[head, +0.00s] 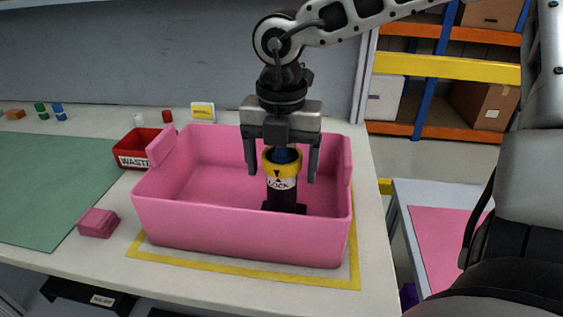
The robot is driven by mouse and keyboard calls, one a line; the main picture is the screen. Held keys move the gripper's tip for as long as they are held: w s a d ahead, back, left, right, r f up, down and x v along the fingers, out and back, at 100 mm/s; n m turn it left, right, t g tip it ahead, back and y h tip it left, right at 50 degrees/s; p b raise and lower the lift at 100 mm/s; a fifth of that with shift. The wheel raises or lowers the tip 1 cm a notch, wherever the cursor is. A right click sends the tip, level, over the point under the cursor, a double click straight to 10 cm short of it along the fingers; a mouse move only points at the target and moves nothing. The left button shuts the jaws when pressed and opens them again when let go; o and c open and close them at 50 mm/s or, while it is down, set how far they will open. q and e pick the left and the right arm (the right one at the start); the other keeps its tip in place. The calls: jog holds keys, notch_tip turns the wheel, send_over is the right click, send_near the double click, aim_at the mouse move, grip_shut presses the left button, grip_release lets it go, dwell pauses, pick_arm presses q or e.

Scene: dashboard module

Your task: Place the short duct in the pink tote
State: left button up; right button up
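The pink tote (240,229) stands on the white table, inside a yellow outline. A short black cylinder with a yellow collar and a white "LOCK" label, which I take to be the short duct (282,190), stands upright inside the tote, right of its middle. Something blue shows in its top opening. My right gripper (282,175) points straight down over the tote. Its fingers are apart, one on each side of the collar, with visible gaps. The duct's dark foot appears to rest on the tote floor. My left gripper is not in view.
A red "WASTE" bin (133,149) stands left of the tote. A pink block (98,223) lies near the green mat (50,190). Small blue and green items and a yellow sign (203,111) stand at the back. Shelving (440,67) is behind on the right.

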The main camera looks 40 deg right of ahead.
jog(key=shift+r, duration=0.1)
jog(key=shift+r+p, duration=0.2)
jog(key=shift+p, duration=0.15)
notch_tip(320, 180, up, 12)
jog(key=shift+f, duration=0.1)
dwell(0.6)
